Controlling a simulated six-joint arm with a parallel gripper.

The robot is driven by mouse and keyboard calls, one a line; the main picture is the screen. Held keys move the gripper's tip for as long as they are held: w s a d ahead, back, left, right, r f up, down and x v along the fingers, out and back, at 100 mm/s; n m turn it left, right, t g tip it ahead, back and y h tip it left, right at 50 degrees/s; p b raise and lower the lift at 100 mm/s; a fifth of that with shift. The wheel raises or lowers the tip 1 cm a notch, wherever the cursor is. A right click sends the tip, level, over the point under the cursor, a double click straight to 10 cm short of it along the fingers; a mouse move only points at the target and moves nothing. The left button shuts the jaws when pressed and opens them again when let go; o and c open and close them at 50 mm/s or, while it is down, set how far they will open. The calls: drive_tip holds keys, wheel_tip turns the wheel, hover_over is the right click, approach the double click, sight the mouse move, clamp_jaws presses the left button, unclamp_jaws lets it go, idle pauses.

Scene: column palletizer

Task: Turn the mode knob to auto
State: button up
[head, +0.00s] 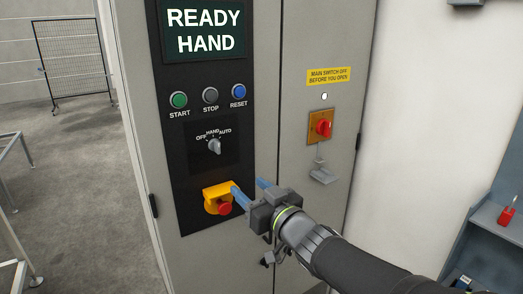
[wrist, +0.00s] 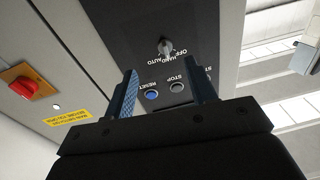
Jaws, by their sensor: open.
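The mode knob (head: 215,146) is a small grey knob on the black panel, with the labels OFF, HAND and AUTO in an arc above it. It appears to point up towards HAND, and the display (head: 205,30) reads READY HAND. In the wrist view the panel is upside down, and the knob (wrist: 166,47) shows beyond the gap between the fingers. My gripper (head: 248,187) has two blue fingers, spread apart with nothing between them. It is below and right of the knob in the head view, not touching it. It also shows in the wrist view (wrist: 160,68).
A yellow box (head: 212,190) with a red stop button (head: 225,208) sits below the knob, close to my fingers. START (head: 179,100), STOP (head: 210,95) and RESET (head: 238,91) buttons are above. A red main switch (head: 323,128) and a padlock-like hanging part (head: 323,176) are on the right door.

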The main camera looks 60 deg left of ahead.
sight(219, 151)
wheel_tip(219, 151, up, 4)
drive_tip(key=s+d+t, duration=0.1)
drive_tip(key=d, duration=0.2)
drive_tip(key=shift+h, duration=0.3)
drive_tip(key=a, duration=1.7)
drive_tip(key=shift+a, duration=0.25)
drive_tip(key=shift+c, duration=0.2)
drive_tip(key=c, duration=0.9)
